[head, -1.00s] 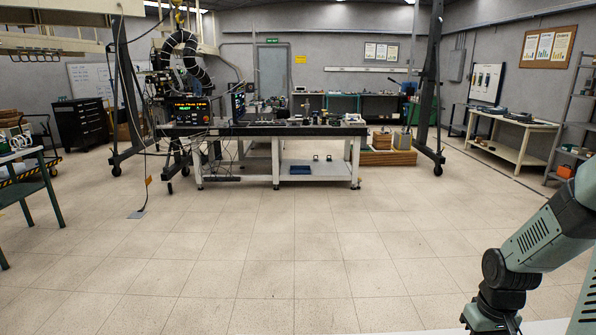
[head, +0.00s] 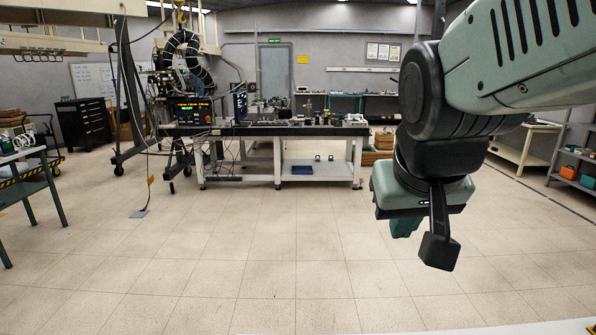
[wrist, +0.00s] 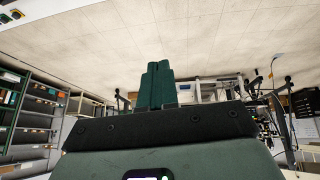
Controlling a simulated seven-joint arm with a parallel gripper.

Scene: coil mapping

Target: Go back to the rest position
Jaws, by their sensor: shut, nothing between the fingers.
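My gripper (head: 404,228) hangs from my raised arm at the right of the head view, over open floor and apart from everything. Only a small green part of its fingers shows there, below the wrist housing. In the wrist view my gripper (wrist: 158,68) shows its two green fingers side by side and touching, with nothing between them. The wrist view looks across the floor and the room appears upside down.
A long workbench (head: 270,130) with equipment stands far ahead. A green-legged table (head: 40,178) is at the left edge. A pale surface edge (head: 500,327) shows at the bottom right. The tiled floor (head: 240,250) between is clear. Shelves (wrist: 30,115) show in the wrist view.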

